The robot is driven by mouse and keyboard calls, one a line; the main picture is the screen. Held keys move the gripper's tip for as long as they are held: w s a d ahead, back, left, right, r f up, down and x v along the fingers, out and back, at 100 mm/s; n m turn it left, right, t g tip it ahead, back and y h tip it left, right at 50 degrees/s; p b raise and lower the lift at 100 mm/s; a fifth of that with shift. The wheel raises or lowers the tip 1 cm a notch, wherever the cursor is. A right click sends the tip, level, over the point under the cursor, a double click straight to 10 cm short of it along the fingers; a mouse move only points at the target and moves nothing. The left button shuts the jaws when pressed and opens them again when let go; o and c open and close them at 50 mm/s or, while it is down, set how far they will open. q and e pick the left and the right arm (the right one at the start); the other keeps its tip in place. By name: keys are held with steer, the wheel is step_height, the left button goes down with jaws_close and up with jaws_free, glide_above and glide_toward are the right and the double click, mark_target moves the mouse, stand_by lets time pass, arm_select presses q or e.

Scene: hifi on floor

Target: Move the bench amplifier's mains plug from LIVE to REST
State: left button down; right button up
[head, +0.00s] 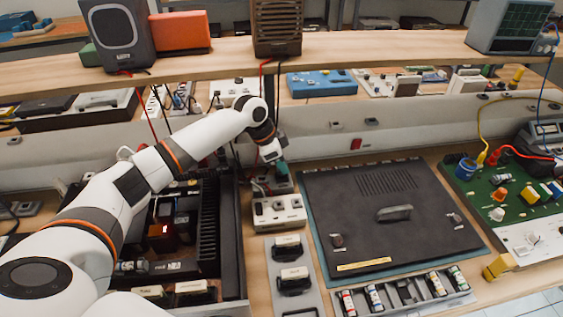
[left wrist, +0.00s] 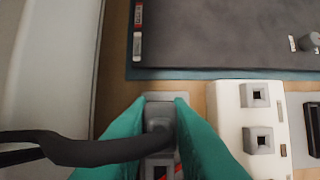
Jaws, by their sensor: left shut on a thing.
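My left gripper (head: 281,168) reaches over the rear of the bench, beside the back corner of the open black amplifier chassis (head: 240,245). In the left wrist view its teal fingers (left wrist: 160,125) are shut on the grey mains plug (left wrist: 158,108), whose thick black cable (left wrist: 75,148) runs off to the left. A grey socket block with a red mark (left wrist: 160,170) lies under the fingers; I cannot tell whether the plug is seated in it. A white block (head: 278,211) with two square sockets stands nearer the front; it also shows in the left wrist view (left wrist: 240,115). No LIVE or REST lettering is readable.
A dark cover panel (head: 350,220) lies on a teal mat to the right. A grey tray (head: 292,265) with dark switch-like parts is in front of the white block. A wooden shelf (head: 350,48) crosses above the bench. A green circuit board (head: 490,200) with cables is at right.

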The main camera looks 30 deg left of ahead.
arm_select(q)
steer(key=shift+f, duration=0.8)
stand_by(0.6)
steer(key=c, duration=1.3)
jaws_free()
steer(key=shift+o, duration=0.2)
steer(key=w+d+p+v, duration=0.1)
steer(key=p+v, duration=0.4)
steer(key=v, duration=1.1)
steer(key=shift+d+r, duration=0.15)
steer(key=shift+r, duration=0.5)
steer(key=shift+s, duration=0.15)
